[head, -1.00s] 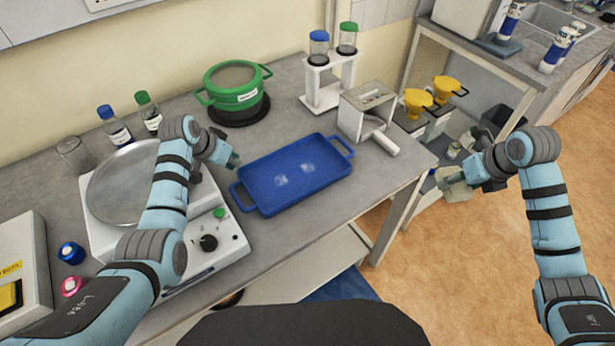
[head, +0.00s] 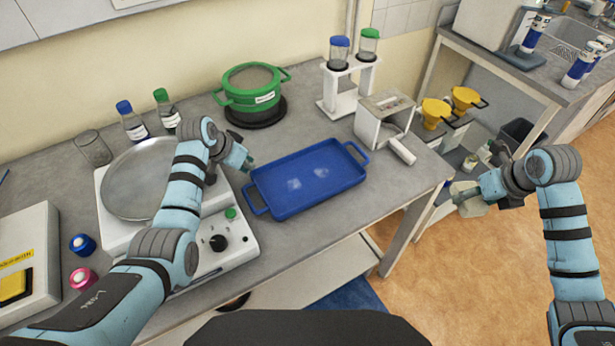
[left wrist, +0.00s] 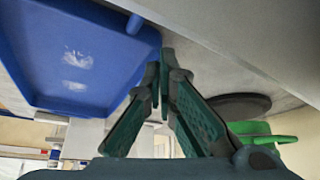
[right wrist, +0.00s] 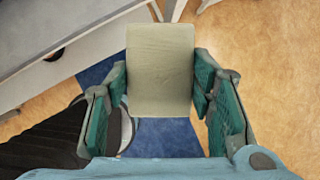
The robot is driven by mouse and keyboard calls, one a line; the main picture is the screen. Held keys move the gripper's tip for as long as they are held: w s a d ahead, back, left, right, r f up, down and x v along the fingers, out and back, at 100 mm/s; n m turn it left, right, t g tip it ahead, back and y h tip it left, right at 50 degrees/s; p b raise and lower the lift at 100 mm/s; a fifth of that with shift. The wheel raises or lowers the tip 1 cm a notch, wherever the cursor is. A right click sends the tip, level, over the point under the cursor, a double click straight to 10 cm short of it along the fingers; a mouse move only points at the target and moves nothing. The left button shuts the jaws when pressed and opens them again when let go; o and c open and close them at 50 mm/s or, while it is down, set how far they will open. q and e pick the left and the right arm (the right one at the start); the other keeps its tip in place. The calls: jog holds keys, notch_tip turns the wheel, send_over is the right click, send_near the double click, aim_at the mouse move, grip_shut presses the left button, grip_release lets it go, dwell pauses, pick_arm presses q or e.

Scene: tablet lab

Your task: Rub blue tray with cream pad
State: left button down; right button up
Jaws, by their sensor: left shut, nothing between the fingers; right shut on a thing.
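The blue tray (head: 330,184) lies on the grey bench, with two whitish smudges on its floor. It also shows in the left wrist view (left wrist: 110,40). My left gripper (head: 248,164) is shut and empty beside the tray's left end; its fingertips meet in the left wrist view (left wrist: 165,60). My right gripper (head: 478,190) is shut on the cream pad (head: 466,204), off the bench's right end and above the floor. The pad fills the space between the fingers in the right wrist view (right wrist: 160,70).
A steel-plated device (head: 215,243) stands left of the tray. A green pot (head: 252,92) and a white rack (head: 345,98) stand behind it. A grey-white box with a handle (head: 384,122) is near the tray's right end. Yellow funnels (head: 434,112) stand beyond the bench.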

pick_arm(q)
jog(key=shift+f+b, duration=0.45)
jog(key=shift+f, duration=0.25)
pick_arm(e)
jog(key=shift+f, duration=0.45)
jog(key=shift+r, duration=0.1)
